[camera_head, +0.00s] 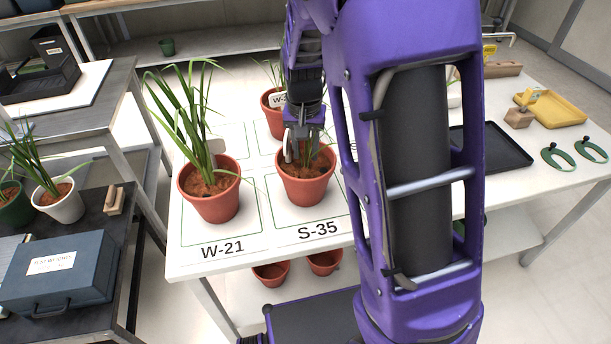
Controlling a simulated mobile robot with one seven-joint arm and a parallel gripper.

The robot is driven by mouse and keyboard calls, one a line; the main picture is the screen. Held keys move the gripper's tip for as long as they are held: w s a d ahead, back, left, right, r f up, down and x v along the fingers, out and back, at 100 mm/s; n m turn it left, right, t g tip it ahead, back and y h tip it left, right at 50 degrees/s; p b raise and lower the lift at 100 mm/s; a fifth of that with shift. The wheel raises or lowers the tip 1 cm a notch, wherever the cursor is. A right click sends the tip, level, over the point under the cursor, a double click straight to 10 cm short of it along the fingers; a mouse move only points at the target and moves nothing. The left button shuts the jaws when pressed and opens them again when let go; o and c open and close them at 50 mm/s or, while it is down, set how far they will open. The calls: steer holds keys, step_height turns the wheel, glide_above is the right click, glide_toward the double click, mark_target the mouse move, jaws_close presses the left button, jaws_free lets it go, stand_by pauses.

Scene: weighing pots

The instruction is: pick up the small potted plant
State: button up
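A small potted plant in a terracotta pot (306,188) stands upright on the square marked S-35 on the white table (190,262). Its short green leaves are partly hidden by my gripper (303,152). My gripper points down at the pot's top, with its fingertips over or just inside the back rim. I cannot tell whether the fingers touch the pot or the plant, or how far apart they are. A larger, taller potted plant (211,198) stands to the left on the W-21 square. Another potted plant (271,118) stands behind, partly hidden by my arm.
My purple arm covers the middle right of the table. A black tray (492,150), a yellow tray (556,108) and green loops (560,158) lie to the right. A dark bench at left holds a blue case (60,272) and potted plants. Empty pots (271,273) stand below the table.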

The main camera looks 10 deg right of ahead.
jaws_close()
stand_by(1.1)
